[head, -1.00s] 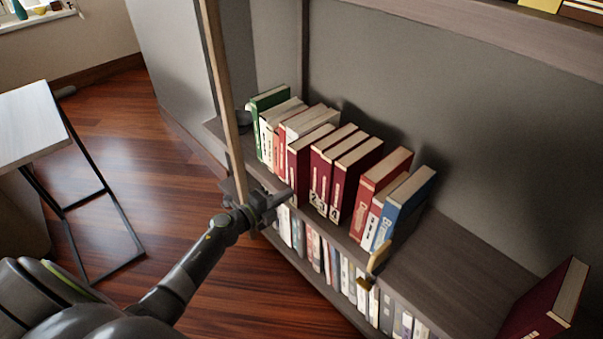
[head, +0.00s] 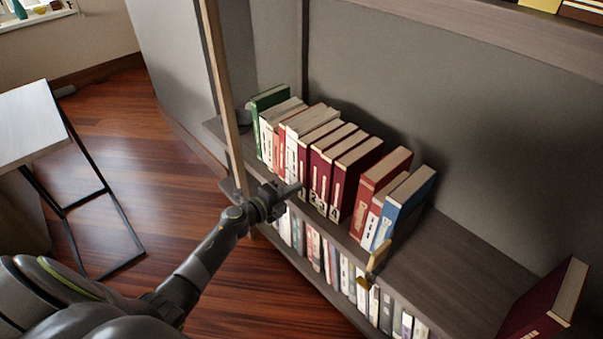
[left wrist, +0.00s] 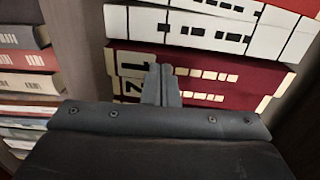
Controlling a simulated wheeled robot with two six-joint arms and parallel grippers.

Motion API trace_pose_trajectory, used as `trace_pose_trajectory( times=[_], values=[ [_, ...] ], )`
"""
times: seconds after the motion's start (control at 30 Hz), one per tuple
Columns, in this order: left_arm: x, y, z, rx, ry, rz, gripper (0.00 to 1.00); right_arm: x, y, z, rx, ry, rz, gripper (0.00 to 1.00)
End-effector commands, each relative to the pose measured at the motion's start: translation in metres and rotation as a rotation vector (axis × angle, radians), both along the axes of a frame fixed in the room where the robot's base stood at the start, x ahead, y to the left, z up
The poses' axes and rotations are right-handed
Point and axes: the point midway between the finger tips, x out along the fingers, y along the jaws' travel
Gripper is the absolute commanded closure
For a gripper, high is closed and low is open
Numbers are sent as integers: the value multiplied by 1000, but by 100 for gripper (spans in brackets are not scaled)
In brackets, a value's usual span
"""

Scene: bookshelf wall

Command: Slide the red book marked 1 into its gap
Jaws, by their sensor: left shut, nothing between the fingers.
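The red book marked 1 (head: 303,167) stands upright in the row on the shelf, between a white book and the dark red volumes marked 2, 3 and 4 (head: 338,190). Its spine looks about level with theirs. In the left wrist view its spine (left wrist: 215,61) lies just above the volume marked 2 (left wrist: 200,96). My left gripper (head: 293,190) is shut and empty, its tips at the lower part of the spine of book 1. The fingertips (left wrist: 163,72) cover part of that spine; whether they touch it I cannot tell. My right gripper is not in view.
A wooden upright (head: 227,100) stands left of my left gripper. Red, white and blue books (head: 400,215) stand right of the volumes, by a bookend (head: 377,258). Another dark red book (head: 545,300) is at the far right. The shelf (head: 455,265) between is bare.

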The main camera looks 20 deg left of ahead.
Motion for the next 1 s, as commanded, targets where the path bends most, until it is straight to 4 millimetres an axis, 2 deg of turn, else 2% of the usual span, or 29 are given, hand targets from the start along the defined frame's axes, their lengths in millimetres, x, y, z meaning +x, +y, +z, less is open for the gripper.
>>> trace_pose_trajectory(
  times=[0.07,0.23,0.7,1.0],
  values=[
    [5,-2,0,0,-1,0,100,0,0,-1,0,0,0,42],
    [3,-1,0,1,0,0,100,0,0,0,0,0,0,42],
    [-29,12,0,0,1,0,100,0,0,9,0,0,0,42],
    [-33,14,0,0,0,0,100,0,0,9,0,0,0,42]
  ],
)
